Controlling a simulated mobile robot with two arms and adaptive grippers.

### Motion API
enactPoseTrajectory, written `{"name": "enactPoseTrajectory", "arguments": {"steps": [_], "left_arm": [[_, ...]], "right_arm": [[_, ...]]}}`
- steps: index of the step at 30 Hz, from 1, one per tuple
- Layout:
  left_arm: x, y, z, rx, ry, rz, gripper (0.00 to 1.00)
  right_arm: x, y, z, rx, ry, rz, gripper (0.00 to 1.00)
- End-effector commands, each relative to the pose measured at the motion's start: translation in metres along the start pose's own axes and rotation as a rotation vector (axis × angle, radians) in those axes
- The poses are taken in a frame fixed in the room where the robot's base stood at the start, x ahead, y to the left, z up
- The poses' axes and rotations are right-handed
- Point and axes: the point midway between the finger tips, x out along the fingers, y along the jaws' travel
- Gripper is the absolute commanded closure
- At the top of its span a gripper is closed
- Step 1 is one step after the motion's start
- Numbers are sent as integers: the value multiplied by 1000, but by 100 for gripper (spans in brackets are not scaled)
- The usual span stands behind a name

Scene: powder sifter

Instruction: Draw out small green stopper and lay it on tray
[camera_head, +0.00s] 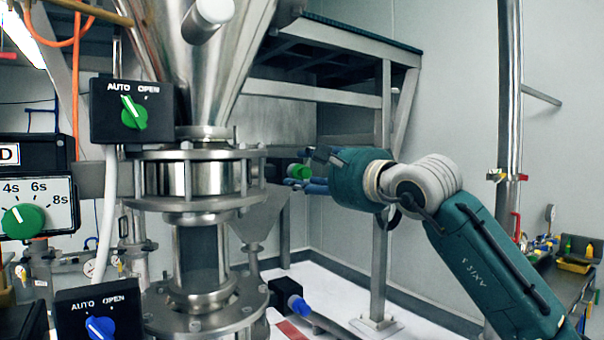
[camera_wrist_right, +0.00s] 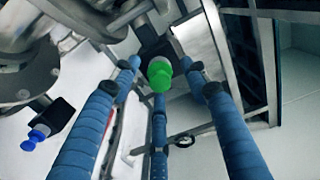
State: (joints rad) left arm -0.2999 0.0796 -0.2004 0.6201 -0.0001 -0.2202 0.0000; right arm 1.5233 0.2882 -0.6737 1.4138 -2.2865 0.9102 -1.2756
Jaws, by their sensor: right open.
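The small green stopper (camera_head: 299,171) sits on the end of a dark fitting beside the sifter's steel column. It also shows in the right wrist view (camera_wrist_right: 160,73). My right gripper (camera_head: 309,169) reaches in from the right, open, with its blue fingers spread around the stopper. In the wrist view its fingertips (camera_wrist_right: 161,80) stand apart from the stopper on several sides, with visible gaps. A small yellow tray (camera_head: 574,266) lies on the bench at the far right, with small coloured items near it. My left gripper is not in view.
A blue stopper (camera_head: 298,305) is on a lower fitting, also at left in the wrist view (camera_wrist_right: 33,138). The steel sifter column (camera_head: 200,255) stands close left of my gripper. A grey frame post (camera_head: 380,240) stands behind my right wrist.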

Motion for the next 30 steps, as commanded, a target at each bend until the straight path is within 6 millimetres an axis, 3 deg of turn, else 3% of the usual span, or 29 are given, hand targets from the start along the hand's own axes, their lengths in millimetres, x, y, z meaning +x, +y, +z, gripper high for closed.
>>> {"name": "enactPoseTrajectory", "arguments": {"steps": [11,12,19,30], "left_arm": [[2,0,0,0,0,0,60],[2,0,0,0,0,0,60],[2,0,0,0,0,0,60],[8,0,1,0,0,0,60]], "right_arm": [[0,0,0,0,0,0,55],[0,0,0,0,0,0,57],[0,0,0,0,0,0,100],[-5,2,0,0,1,1,100]]}}
